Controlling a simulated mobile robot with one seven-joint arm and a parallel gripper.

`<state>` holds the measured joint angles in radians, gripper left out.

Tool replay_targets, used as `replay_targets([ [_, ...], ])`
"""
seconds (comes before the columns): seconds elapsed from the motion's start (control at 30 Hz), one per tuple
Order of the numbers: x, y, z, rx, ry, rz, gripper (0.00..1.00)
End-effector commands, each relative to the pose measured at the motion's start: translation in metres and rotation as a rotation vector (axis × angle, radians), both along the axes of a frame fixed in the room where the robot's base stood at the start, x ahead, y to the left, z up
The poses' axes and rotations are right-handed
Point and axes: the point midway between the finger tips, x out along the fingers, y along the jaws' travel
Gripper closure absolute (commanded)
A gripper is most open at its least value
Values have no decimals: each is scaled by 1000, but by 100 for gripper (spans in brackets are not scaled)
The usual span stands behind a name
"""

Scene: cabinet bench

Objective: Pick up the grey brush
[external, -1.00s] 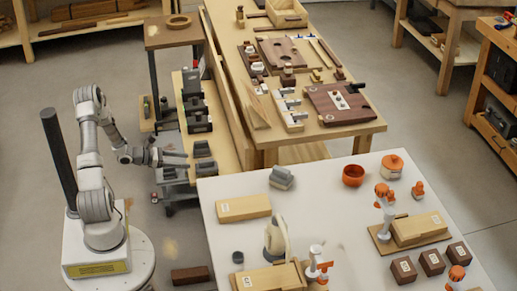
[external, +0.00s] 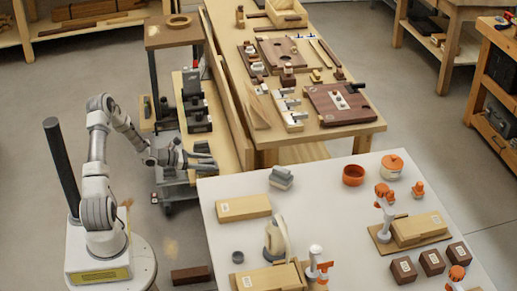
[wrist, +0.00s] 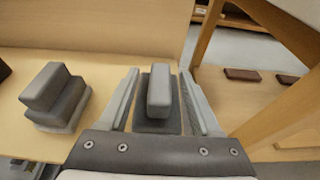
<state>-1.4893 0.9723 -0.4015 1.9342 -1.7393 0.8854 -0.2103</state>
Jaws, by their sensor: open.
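The grey brush (wrist: 159,88) shows in the wrist view as a rounded grey block on a darker, wider base, standing on the light wooden shelf. My gripper (wrist: 161,74) is open, with one finger on each side of the brush. Small gaps show between the fingers and the block, so it is not clasped. In the external view my gripper (external: 211,160) is at the near end of the narrow shelf and hides most of the brush.
A stepped grey block (wrist: 58,98) stands left of the brush on the shelf (wrist: 105,75). A wooden panel (wrist: 95,22) rises behind, and a wooden leg (wrist: 208,35) stands to the right. The white table (external: 225,188) lies close to my gripper in the external view.

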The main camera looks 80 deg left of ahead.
Motion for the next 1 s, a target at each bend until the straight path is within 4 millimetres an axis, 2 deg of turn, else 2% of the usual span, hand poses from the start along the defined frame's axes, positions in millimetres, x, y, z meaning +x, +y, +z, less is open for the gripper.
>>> replay_targets([
  [0.03,0,0,0,0,0,0,37],
  [0.3,-1,0,0,0,0,0,85],
  [0.4,-1,0,0,0,0,0,100],
  [0.8,0,0,1,1,0,0,100],
  [1.0,0,0,15,3,-1,-1,100],
])
